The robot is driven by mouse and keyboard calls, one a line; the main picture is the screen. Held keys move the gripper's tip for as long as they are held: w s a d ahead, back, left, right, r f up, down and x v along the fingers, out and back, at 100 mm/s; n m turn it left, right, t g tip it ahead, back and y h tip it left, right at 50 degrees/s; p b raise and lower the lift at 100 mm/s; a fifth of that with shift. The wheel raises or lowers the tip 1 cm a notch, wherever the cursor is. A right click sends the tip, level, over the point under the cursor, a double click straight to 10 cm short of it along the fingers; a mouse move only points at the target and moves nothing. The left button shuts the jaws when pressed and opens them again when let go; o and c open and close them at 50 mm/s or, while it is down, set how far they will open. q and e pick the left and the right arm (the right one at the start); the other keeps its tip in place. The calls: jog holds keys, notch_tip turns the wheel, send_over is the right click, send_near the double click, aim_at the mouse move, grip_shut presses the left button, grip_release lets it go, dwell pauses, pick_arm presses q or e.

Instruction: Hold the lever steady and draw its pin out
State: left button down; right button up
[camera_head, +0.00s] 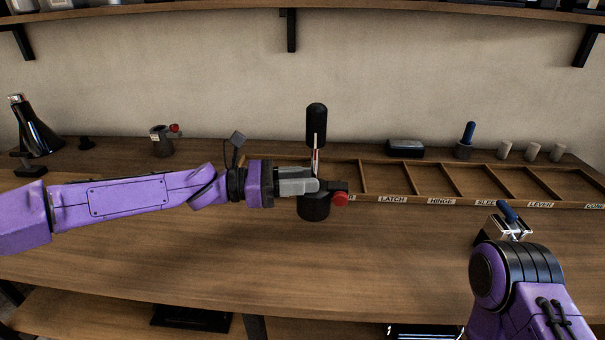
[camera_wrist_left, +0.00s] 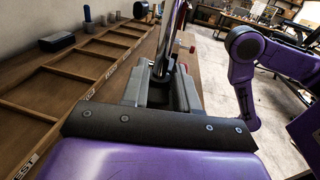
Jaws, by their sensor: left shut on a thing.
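The lever has a black grip (camera_head: 316,124) on a thin bright shaft and stands upright on a round dark base (camera_head: 314,208). A red knob (camera_head: 341,199), which looks like the pin's head, sticks out at the base's right side. My left gripper (camera_head: 318,186) comes in from the left and is shut on the lever's lower part. In the left wrist view the shaft (camera_wrist_left: 170,45) rises between the grey fingers (camera_wrist_left: 165,85), with the red knob (camera_wrist_left: 192,49) beyond.
A labelled, divided wooden tray (camera_head: 480,201) lies behind and right of the lever. A blue-handled piece (camera_head: 507,211) shows by my right wrist. A red-knobbed cylinder (camera_head: 162,142) and a dark bottle (camera_head: 36,130) stand at the left. The front of the bench is clear.

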pick_arm(q)
jog(key=shift+f+b, duration=2.55)
jog(key=shift+f, duration=2.4)
jog(key=shift+f+b, duration=0.3)
jog(key=shift+f, duration=0.4)
